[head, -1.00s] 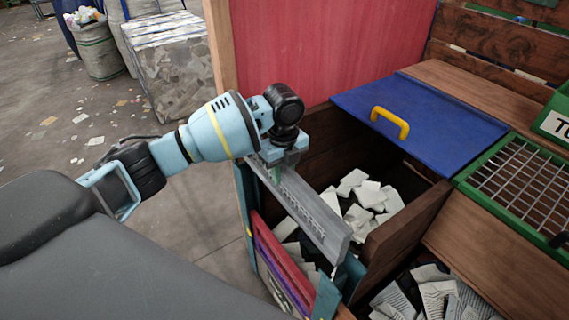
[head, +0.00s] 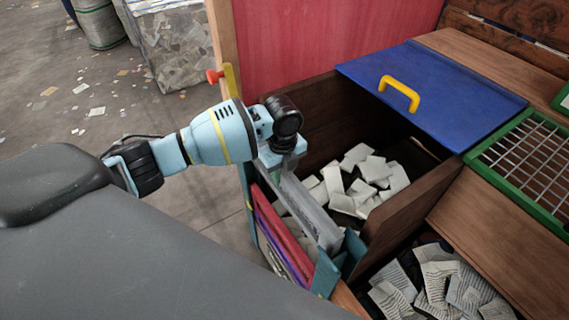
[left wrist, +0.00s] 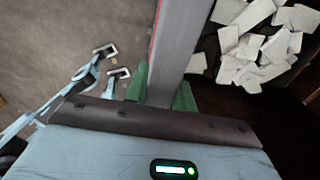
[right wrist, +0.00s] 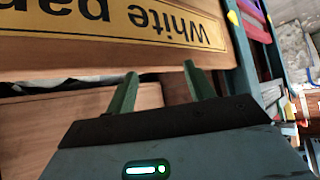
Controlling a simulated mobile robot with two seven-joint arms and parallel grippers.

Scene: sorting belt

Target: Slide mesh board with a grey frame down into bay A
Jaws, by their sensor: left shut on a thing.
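The board with a grey frame (head: 313,212) stands on edge along the bin-side of the teal rack in the head view. My left gripper (head: 281,168) is shut on its far upper end. In the left wrist view the board's grey edge (left wrist: 187,40) runs between the green fingers (left wrist: 163,92). The board's lower part is hidden, and I cannot tell how deep it sits or which bay is A. My right gripper (right wrist: 163,88) is open and empty in front of a wooden bin front with a yellow "White paper" label (right wrist: 115,20).
Red and purple boards (head: 281,237) stand in the rack, whose teal end (head: 326,275) faces me. A bin with white paper pieces (head: 366,182) lies right of it. A blue lid (head: 430,90) with a yellow handle and a green-framed grid (head: 530,160) are further right.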

